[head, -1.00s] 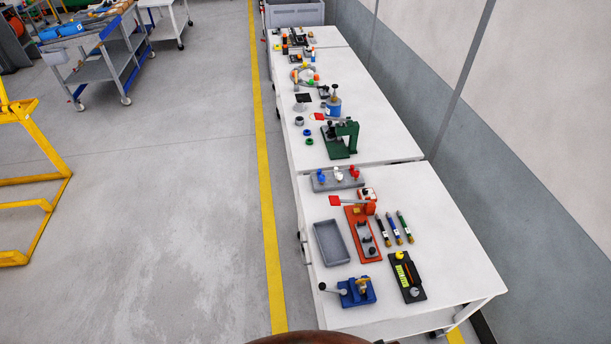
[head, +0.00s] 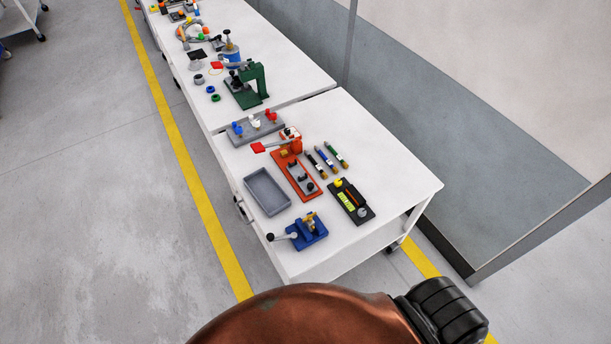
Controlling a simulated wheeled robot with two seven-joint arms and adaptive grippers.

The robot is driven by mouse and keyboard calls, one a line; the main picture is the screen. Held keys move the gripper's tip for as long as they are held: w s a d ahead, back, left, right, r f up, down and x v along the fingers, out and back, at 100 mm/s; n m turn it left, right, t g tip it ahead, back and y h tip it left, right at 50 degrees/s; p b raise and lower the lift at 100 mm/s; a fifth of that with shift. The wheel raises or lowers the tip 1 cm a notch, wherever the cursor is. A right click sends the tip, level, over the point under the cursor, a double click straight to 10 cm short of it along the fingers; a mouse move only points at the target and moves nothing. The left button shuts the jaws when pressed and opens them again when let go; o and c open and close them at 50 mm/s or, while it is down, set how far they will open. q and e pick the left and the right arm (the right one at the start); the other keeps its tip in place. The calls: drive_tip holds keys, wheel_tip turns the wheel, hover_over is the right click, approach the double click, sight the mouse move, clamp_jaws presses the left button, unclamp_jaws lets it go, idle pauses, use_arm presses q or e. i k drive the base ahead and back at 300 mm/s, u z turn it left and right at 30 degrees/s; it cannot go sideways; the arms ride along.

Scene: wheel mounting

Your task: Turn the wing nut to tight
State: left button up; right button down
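I cannot make out a wing nut for certain in the head view. A small blue clamp-like fixture (head: 308,233) with a brass-coloured piece (head: 312,219) on top and a black-knobbed lever (head: 282,237) sits at the near end of the white table. A large rounded copper-brown object (head: 300,318) fills the bottom edge, with a black ribbed part (head: 447,308) at its right end. It is cut off by the frame, and I cannot tell what it is. Neither of my grippers shows.
The near white table (head: 390,178) also holds a grey tray (head: 267,191), an orange toggle fixture (head: 297,177), several pen-like tools (head: 326,160) and a black plate (head: 351,201). A wall (head: 440,125) stands along the right. Open floor (head: 110,235) lies to the left.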

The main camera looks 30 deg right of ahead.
sight(308, 218)
drive_tip(key=z, duration=1.1)
